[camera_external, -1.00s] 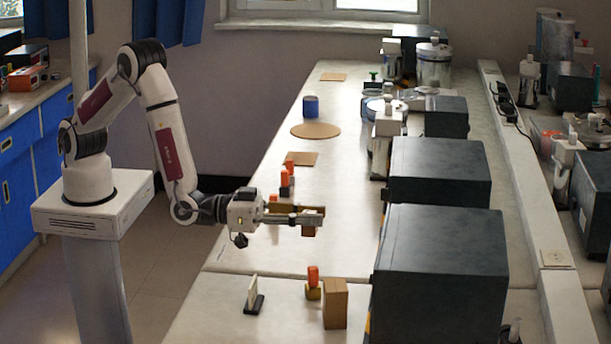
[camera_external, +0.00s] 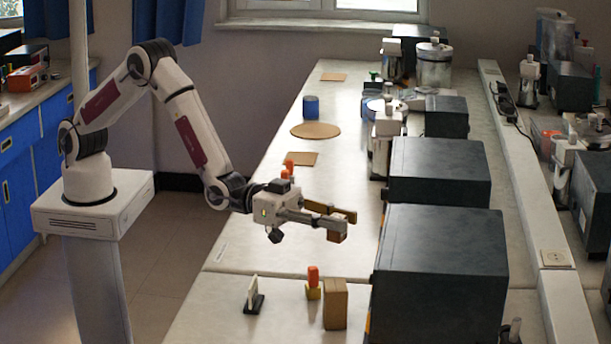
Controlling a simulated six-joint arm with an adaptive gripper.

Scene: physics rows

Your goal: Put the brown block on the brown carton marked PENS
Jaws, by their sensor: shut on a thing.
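My gripper (camera_external: 341,223) is shut on the brown block (camera_external: 337,237), which hangs from the fingertips above the white bench. A tall brown carton (camera_external: 335,305) stands upright on the near part of the bench, below the held block in the picture and apart from it. No marking such as PENS can be read on the carton from this side.
Left of the carton stand an orange-topped yellow item (camera_external: 313,283) and a white card in a black stand (camera_external: 253,296). A large dark box (camera_external: 440,275) stands close on the right. A square brown mat (camera_external: 303,159) and a round board (camera_external: 315,131) lie farther back.

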